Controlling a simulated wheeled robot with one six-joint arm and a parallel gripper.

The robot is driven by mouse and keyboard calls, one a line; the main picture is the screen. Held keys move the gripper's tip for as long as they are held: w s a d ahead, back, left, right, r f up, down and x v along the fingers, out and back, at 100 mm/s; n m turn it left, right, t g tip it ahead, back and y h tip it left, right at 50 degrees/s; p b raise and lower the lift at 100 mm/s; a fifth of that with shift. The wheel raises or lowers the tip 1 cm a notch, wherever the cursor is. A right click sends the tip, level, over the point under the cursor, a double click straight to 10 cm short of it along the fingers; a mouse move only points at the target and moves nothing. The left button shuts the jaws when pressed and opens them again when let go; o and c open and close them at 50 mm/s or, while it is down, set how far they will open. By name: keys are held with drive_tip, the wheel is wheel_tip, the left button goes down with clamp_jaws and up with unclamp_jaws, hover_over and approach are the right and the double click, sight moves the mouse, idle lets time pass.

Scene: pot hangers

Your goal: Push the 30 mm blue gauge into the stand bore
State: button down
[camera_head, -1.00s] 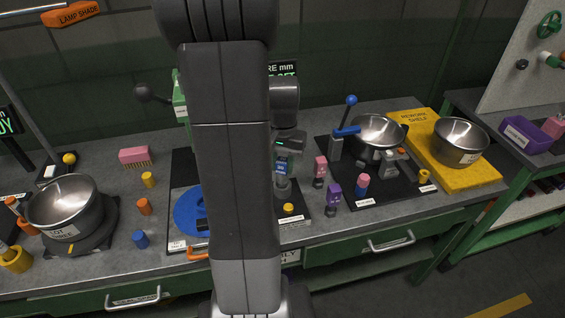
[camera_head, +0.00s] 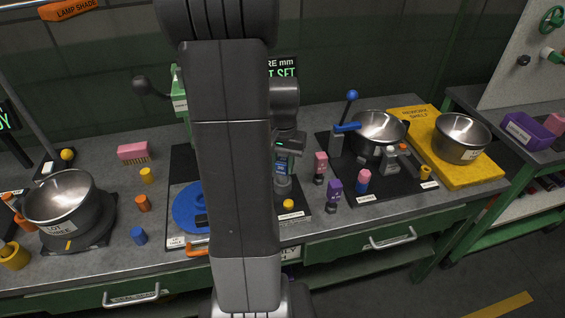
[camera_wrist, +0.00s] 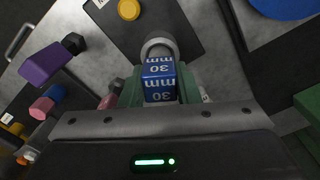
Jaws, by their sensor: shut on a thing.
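The blue 30 mm gauge (camera_wrist: 159,78) is a block marked "30 mm", held between the jaws in the wrist view. My gripper (camera_wrist: 160,92) is shut on it. In the head view my gripper (camera_head: 288,150) points down, with the gauge (camera_head: 281,166) below it, upright. The grey round stand (camera_head: 282,187) is directly beneath the gauge. In the wrist view the stand's ring (camera_wrist: 159,42) shows just beyond the gauge. The gauge hides most of the bore, so I cannot tell how deep it sits.
A pink gauge (camera_head: 320,166) and a purple gauge (camera_head: 334,193) stand close to the right of the stand. A yellow knob (camera_head: 288,203) is in front of it. A blue disc (camera_head: 189,209) is to the left, partly behind my arm. Steel pots stand farther to each side.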

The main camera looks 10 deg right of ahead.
drive_tip(key=shift+f+b, duration=0.9)
drive_tip(key=shift+f, duration=0.45)
drive_tip(key=c, duration=1)
unclamp_jaws()
drive_tip(key=shift+r, duration=0.1)
wheel_tip(320, 180, up, 14)
drive_tip(key=shift+f+p, duration=0.1)
drive_tip(key=shift+p, duration=0.2)
wheel_tip(320, 180, down, 14)
drive_tip(key=shift+r, duration=0.35)
